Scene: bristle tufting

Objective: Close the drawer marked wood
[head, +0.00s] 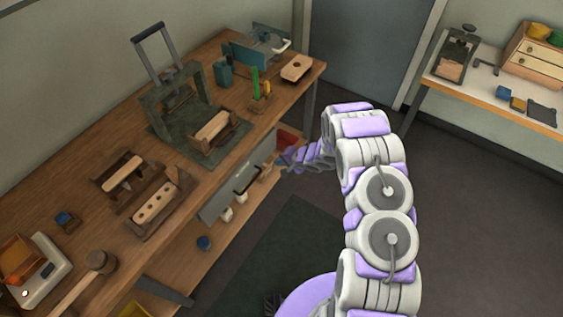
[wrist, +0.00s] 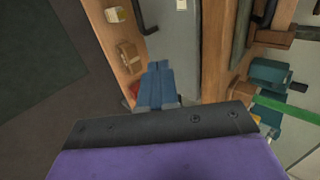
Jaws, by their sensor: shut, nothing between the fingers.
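Under the wooden workbench (head: 75,187) is a grey drawer front (head: 215,206), with another grey front (head: 262,149) farther along. A grey panel also shows in the wrist view (wrist: 174,35). I cannot read any marking, so I cannot tell which drawer is marked wood or how far it stands out. My gripper (head: 287,158) is at the far end of the bench's front side, beside the grey fronts. In the wrist view its blue-grey fingers (wrist: 157,73) are together and empty, in front of the panel. I cannot tell whether they touch it.
A red thing (head: 288,140) shows close beyond my gripper. A lower wooden shelf (head: 190,262) holds white cups (head: 226,214) and a blue item (head: 204,243). Tools and fixtures crowd the bench top. The dark floor (head: 470,220) to the right is clear.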

